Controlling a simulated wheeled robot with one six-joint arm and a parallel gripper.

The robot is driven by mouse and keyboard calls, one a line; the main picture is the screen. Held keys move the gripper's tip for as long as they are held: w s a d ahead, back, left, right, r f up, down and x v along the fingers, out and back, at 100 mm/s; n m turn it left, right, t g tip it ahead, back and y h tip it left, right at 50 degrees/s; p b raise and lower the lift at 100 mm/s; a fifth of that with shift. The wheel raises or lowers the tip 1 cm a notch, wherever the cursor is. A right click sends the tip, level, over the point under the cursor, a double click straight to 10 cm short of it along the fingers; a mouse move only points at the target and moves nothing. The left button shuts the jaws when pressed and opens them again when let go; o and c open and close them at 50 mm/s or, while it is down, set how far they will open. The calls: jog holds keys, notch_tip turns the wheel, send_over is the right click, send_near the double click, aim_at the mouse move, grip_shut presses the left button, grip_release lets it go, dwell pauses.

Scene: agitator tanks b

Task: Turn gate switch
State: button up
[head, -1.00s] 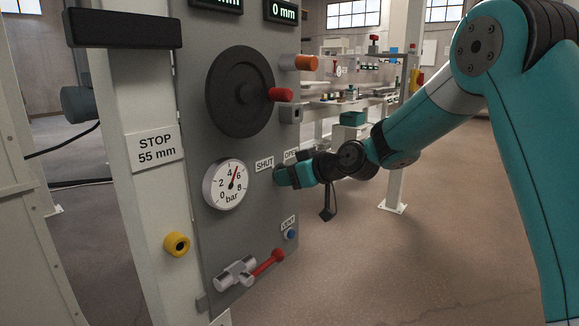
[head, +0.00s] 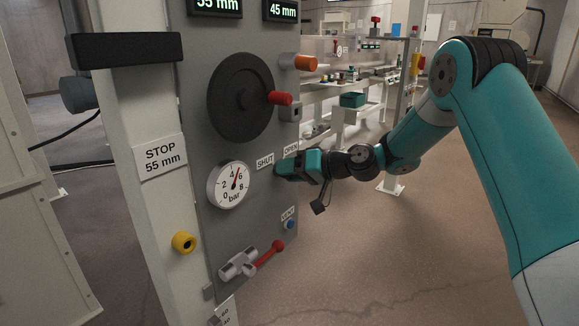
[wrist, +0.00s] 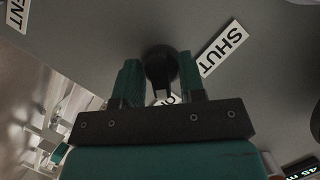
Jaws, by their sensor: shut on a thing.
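The gate switch (wrist: 160,64) is a dark round knob on the grey panel, between the SHUT label (head: 265,162) and the OPEN label (head: 291,150). My gripper (head: 277,171) reaches it from the right and is shut on it. In the wrist view, one finger of my gripper (wrist: 160,75) lies on each side of the knob. The SHUT label (wrist: 222,48) appears tilted there, and the OPEN label is mostly hidden behind the fingers. In the head view the gripper hides the knob.
A black handwheel (head: 240,97) with a red handle sits above the pressure gauge (head: 229,185). The right display (head: 282,10) reads 45 mm; the left display (head: 215,6) is partly cut off. A red lever (head: 268,254) and blue VENT button (head: 290,224) are below.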

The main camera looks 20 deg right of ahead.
jog(key=shift+d, duration=0.1)
dwell(0.3)
jog(key=o, duration=0.6)
jog(key=shift+c, duration=0.2)
jog(key=p+v, duration=0.2)
jog(key=v, duration=1.5)
jog(key=shift+d+p, duration=0.25)
jog(key=shift+p, duration=0.05)
